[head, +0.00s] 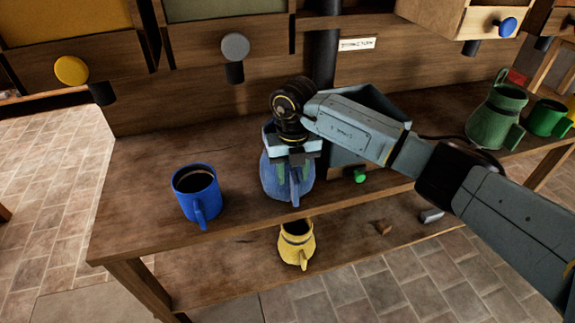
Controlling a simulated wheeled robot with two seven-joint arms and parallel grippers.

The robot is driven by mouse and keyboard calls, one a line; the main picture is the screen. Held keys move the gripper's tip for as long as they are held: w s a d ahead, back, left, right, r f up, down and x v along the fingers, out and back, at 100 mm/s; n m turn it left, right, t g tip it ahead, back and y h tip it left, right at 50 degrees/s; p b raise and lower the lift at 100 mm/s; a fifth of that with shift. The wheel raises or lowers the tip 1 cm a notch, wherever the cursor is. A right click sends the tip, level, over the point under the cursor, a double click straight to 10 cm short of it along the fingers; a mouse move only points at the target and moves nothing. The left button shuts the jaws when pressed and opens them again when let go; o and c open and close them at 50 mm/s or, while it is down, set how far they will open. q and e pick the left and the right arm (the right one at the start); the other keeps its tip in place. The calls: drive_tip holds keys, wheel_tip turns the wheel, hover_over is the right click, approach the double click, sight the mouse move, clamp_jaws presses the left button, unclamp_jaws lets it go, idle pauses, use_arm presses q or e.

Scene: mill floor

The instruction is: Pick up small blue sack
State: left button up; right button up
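I cannot make out a small blue sack for certain. A blue jug-like vessel (275,184) with a front handle stands upright on the wooden bench. My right gripper (293,160) comes in from the right and points down at the top of this vessel, covering its rim. The fingers are dark and small here, and I cannot tell whether they are open or closed on it. A blue mug (197,196) with dark contents stands to the left, apart from the gripper. My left gripper is not in view.
A yellow jug (296,245) stands on the lower shelf. A green jug (496,113) and green mug (546,118) stand at the bench's right end. A grey box-like machine (345,160) with a green knob (360,176) is behind my arm. Wooden hoppers with knobs overhang the back.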

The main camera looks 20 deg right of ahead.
drive_tip(key=f, duration=0.5)
drive_tip(key=shift+d+f, duration=0.15)
drive_tip(key=shift+d, duration=0.2)
clamp_jaws()
